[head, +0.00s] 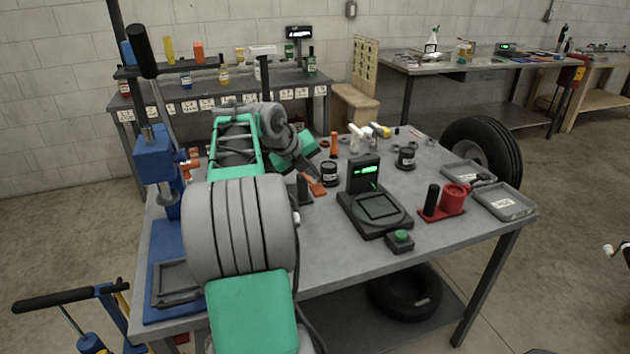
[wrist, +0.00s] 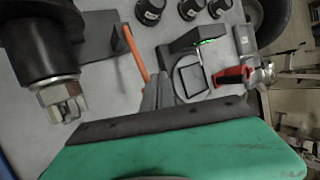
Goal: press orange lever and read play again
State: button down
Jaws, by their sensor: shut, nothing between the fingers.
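The orange lever (head: 316,187) sticks out from a dark upright fixture (head: 303,190) on the grey workbench (head: 330,250). In the wrist view the lever (wrist: 135,51) runs from the dark fixture (wrist: 97,42) towards my fingers. My gripper (wrist: 153,88) is shut and empty, its grey fingertips close to the lever's near end; I cannot tell whether they touch. In the head view my arm hides the fingers. A black device with a flat plate (head: 380,208) has a small lit green display (head: 368,172); its figures are too small to read.
A red holder (head: 452,203) and grey trays (head: 503,203) are at the right. Black pots (head: 329,173) stand behind the lever. A blue press (head: 157,165) stands left of my arm.

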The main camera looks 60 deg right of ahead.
jog(key=shift+w+r, duration=0.1)
jog(key=shift+r, duration=0.1)
jog(key=r+p, duration=0.2)
jog(key=r, duration=0.1)
jog(key=r+p, duration=0.1)
jog(key=r, duration=0.1)
jog(key=shift+w+d+p, duration=0.3)
jog(key=shift+w+d, duration=0.1)
dwell(0.5)
